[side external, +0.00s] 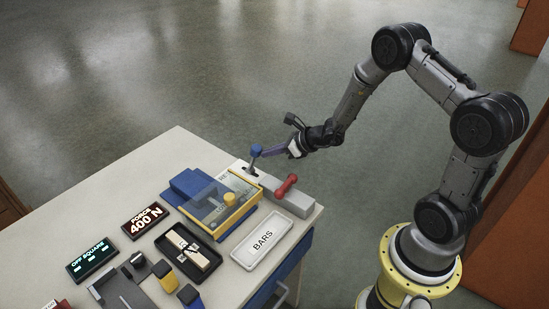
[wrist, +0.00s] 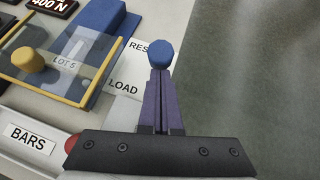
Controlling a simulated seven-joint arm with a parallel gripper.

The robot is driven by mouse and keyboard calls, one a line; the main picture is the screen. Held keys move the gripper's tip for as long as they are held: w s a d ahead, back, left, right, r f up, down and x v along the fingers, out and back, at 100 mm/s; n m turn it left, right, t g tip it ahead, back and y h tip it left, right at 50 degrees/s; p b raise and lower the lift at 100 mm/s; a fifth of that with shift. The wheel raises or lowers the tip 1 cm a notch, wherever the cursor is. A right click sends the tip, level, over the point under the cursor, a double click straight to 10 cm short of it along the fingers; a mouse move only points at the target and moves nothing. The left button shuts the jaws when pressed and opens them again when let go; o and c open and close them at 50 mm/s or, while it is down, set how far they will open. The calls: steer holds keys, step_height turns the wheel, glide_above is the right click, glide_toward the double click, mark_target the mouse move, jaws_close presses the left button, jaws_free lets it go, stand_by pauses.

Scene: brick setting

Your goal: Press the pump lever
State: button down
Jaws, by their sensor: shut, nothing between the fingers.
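A lever with a blue knob (side external: 256,150) stands on a white panel at the table's far right corner. Its knob (wrist: 161,54) is straight ahead of my fingertips in the wrist view. Lettering reading "RES" and "LOAD" is beside it, the first word partly cut off. A red-handled lever (side external: 287,185) sits on a grey block nearer the table's right edge; only a bit of red (wrist: 72,143) shows in the wrist view. My gripper (side external: 266,153) is shut and empty, its purple fingers (wrist: 160,78) together beside the blue knob. I cannot tell whether they touch it.
A clear-covered box (side external: 212,200) with a yellow frame and yellow knob stands left of the levers. A BARS tray (side external: 262,241), a black tray (side external: 187,247) holding pale bars, a FORCE display (side external: 145,220) and an OFF SQUARE display (side external: 91,259) fill the table front. The far left tabletop is clear.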

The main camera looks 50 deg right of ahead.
steer(key=shift+w+r, duration=0.6)
steer(key=shift+w, duration=0.35)
steer(key=shift+w+r+g, duration=0.2)
steer(key=shift+w+g, duration=0.45)
steer(key=shift+g, duration=0.1)
steer(key=shift+w+r+g, duration=0.2)
steer(key=shift+w+g, duration=0.45)
steer(key=shift+g, duration=0.1)
steer(key=shift+w+r, duration=0.15)
steer(key=shift+w, duration=2.45)
step_height(320, 180, up, 11)
glide_above(258, 144)
steer(key=s+d, duration=0.2)
steer(key=d, duration=0.1)
